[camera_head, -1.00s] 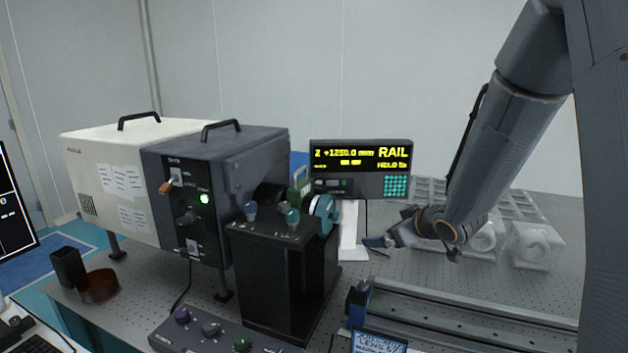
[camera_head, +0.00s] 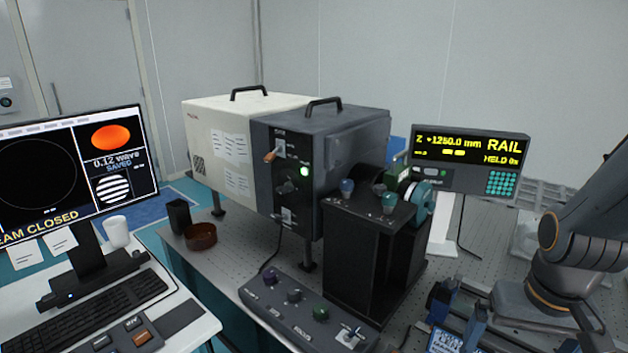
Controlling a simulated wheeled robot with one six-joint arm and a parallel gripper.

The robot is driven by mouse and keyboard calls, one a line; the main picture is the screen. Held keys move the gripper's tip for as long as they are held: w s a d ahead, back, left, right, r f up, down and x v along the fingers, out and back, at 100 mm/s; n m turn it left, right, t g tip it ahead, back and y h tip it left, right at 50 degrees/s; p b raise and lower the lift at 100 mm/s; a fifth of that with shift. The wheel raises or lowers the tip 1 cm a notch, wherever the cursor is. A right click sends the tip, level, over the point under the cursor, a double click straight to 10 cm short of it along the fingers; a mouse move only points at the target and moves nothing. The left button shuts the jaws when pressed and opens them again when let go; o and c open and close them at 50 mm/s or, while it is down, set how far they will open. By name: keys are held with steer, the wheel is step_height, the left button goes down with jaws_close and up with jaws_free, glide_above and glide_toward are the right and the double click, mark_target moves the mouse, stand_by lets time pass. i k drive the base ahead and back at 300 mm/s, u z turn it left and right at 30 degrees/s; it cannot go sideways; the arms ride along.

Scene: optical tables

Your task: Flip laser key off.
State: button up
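The laser unit is a box with a cream rear part (camera_head: 215,125) and a dark grey front part (camera_head: 350,140). On its dark panel, an orange-handled switch (camera_head: 270,156) sticks out at the upper left. A lit green lamp (camera_head: 304,171) and a dark round knob (camera_head: 289,194) are below it. The labels are too small to tell which control is the laser key. My arm's wrist links (camera_head: 565,280) show at the right edge, well right of the panel. I cannot make out my gripper's fingers.
A black box with knobs (camera_head: 370,250) stands right of the panel, with a control box (camera_head: 310,310) in front. At left, a monitor (camera_head: 65,170) reads BEAM CLOSED above a keyboard (camera_head: 90,310). A brown dish (camera_head: 201,237) sits on the table.

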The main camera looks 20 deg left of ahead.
mark_target(281, 190)
steer(key=z, duration=0.1)
steer(key=k, duration=0.2)
steer(key=u, duration=1.3)
steer(key=k, duration=0.6)
steer(key=u, duration=0.45)
steer(key=i, duration=1.2)
steer(key=z, duration=0.05)
